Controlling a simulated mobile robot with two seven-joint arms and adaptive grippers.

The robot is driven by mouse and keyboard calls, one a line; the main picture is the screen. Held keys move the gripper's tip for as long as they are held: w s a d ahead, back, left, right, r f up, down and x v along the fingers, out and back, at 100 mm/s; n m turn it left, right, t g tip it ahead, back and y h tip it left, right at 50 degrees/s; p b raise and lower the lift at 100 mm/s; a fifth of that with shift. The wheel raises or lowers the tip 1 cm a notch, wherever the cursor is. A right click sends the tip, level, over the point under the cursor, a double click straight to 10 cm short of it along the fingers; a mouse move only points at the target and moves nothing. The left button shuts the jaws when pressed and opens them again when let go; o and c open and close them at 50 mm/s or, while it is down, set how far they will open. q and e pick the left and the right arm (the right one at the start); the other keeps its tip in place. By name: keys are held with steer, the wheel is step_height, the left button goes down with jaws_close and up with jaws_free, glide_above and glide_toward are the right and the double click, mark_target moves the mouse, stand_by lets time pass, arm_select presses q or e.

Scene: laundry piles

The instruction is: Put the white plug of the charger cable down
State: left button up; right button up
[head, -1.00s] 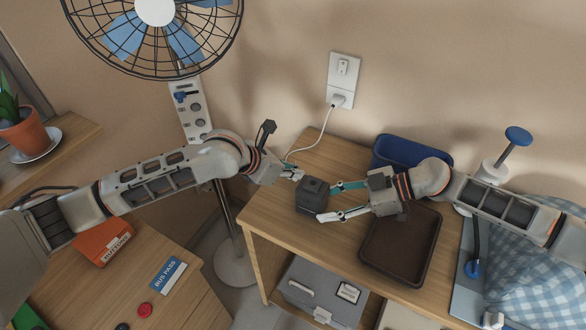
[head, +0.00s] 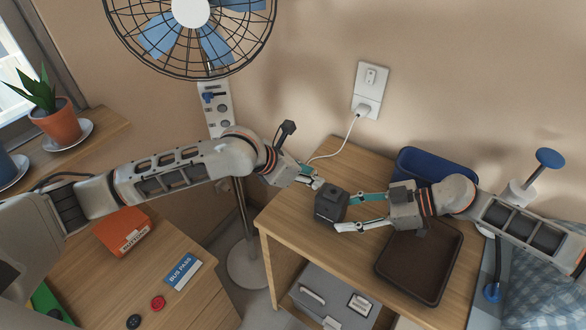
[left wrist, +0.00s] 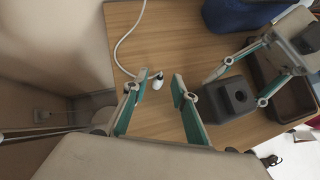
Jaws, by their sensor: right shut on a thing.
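The white plug (left wrist: 157,81) is at the end of the white charger cable (left wrist: 117,48), over the wooden table top. In the left wrist view it shows between my left gripper's spread fingertips; I cannot tell whether it touches the wood. My left gripper (head: 312,179) is open at the table's left part, and its fingers also show in the left wrist view (left wrist: 159,84). My right gripper (head: 350,211) is shut on a dark grey block (head: 331,206) with a square hole in its top. The block also shows in the left wrist view (left wrist: 230,98).
The cable rises to a wall outlet (head: 368,91). A blue bin (head: 436,164) and a dark brown tray (head: 418,270) are on the table's right. A fan (head: 191,30) stands behind my left arm. Bare wood lies in front of the grippers.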

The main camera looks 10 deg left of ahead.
arm_select(q)
steer(key=v, duration=1)
arm_select(e)
steer(key=o, duration=0.9)
